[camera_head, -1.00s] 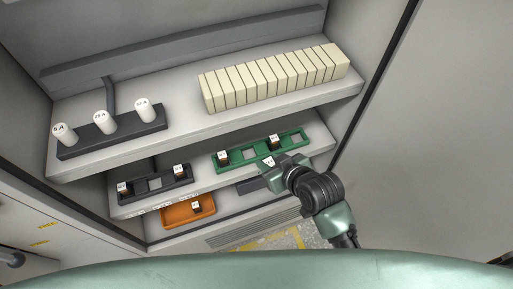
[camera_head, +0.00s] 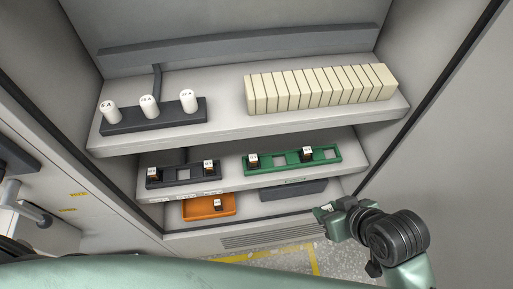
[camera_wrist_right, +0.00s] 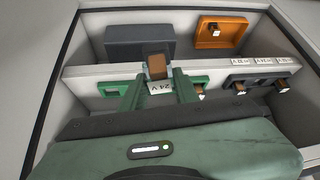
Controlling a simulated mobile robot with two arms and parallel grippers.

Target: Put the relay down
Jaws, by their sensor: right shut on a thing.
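My right gripper (camera_head: 325,211) is shut on a relay (camera_wrist_right: 157,68), a small brown and black block with a white label reading 24 V. It holds the relay in the air, in front of and below the right end of the middle shelf. The green tray (camera_head: 330,153) on that shelf holds two relays, with an open square between them. The dark tray (camera_head: 168,176) to its left also holds two relays around an open square. The orange tray (camera_head: 190,208) on the bottom level holds one relay (camera_head: 218,204). My left gripper is not in view.
A dark grey box (camera_head: 293,190) stands on the bottom level, right of the orange tray. The top shelf (camera_head: 225,120) carries a row of cream blocks (camera_head: 320,88) and a dark rack (camera_head: 130,124) with three white cylinders. Cabinet walls close both sides.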

